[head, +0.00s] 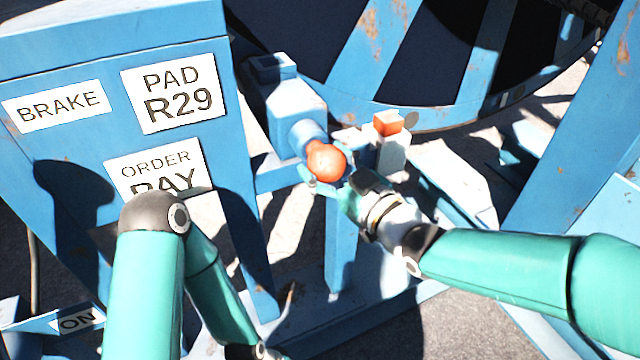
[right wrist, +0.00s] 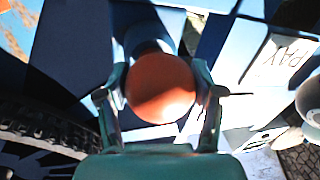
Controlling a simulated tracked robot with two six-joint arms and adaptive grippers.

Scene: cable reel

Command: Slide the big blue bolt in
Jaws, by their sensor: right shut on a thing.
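The big blue bolt (head: 306,133) sits in a blue housing (head: 290,98) beside the reel, with an orange ball knob (head: 327,161) on its near end. A short length of blue shaft shows between housing and knob. My right gripper (head: 332,180) comes in from the right and is shut around the knob. In the right wrist view the knob (right wrist: 160,88) lies between the two fingers (right wrist: 160,100), with the blue shaft behind it. My left arm is at the lower left in the head view; its gripper is not clearly visible.
A large blue reel (head: 420,117) with dark gaps stands behind the housing. An orange-topped white block (head: 389,125) is just right of the knob. A blue cabinet (head: 80,60) with BRAKE, PAD R29 and ORDER signs stands at left. A blue post (head: 340,245) stands below.

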